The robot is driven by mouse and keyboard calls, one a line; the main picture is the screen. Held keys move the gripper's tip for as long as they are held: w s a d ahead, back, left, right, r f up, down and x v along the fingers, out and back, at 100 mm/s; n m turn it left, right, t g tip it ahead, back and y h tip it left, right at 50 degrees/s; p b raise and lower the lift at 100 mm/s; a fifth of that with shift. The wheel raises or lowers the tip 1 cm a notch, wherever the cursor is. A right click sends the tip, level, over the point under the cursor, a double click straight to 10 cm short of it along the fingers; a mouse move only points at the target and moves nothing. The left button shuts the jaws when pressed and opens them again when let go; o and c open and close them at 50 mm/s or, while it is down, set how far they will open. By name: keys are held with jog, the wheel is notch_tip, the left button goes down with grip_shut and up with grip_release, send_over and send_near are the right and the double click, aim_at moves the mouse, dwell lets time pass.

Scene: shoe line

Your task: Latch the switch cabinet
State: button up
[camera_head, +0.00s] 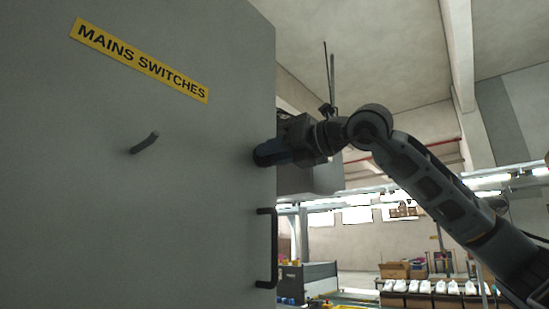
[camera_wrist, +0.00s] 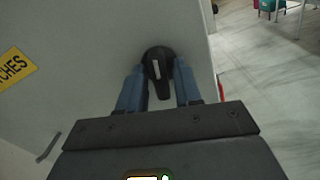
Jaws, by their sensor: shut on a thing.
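The grey switch cabinet (camera_head: 130,220) fills the left of the head view, with a yellow MAINS SWITCHES label (camera_head: 140,60) on its face. My gripper (camera_head: 260,153) is at the right part of that face, near its edge, above a dark bar handle (camera_head: 266,248). In the wrist view, a black latch knob (camera_wrist: 159,62) with a pale mark sits between the blue fingers of my gripper (camera_wrist: 158,88). The fingers are shut on the knob, and its narrow part points toward the palm. In the head view the gripper hides the knob.
A small dark lever (camera_head: 145,143) sticks out of the face below the label. To the right, farther back, stand a dark bench (camera_head: 310,280) and a row of boxes with white items (camera_head: 435,288). Open floor (camera_wrist: 255,80) lies beyond the cabinet's edge.

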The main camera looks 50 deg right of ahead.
jog(key=n+b, duration=0.1)
jog(key=b, duration=0.2)
jog(key=shift+f+n, duration=0.3)
jog(key=shift+n, duration=0.1)
jog(key=shift+r+n+b, duration=0.25)
jog(key=shift+n+b, duration=0.25)
jog(key=shift+b, duration=0.05)
jog(key=o, duration=0.7)
jog(key=shift+o, duration=0.2)
jog(key=shift+s, duration=0.1)
jog(key=s+b, duration=0.2)
jog(key=s, duration=0.5)
jog(key=shift+s, duration=0.3)
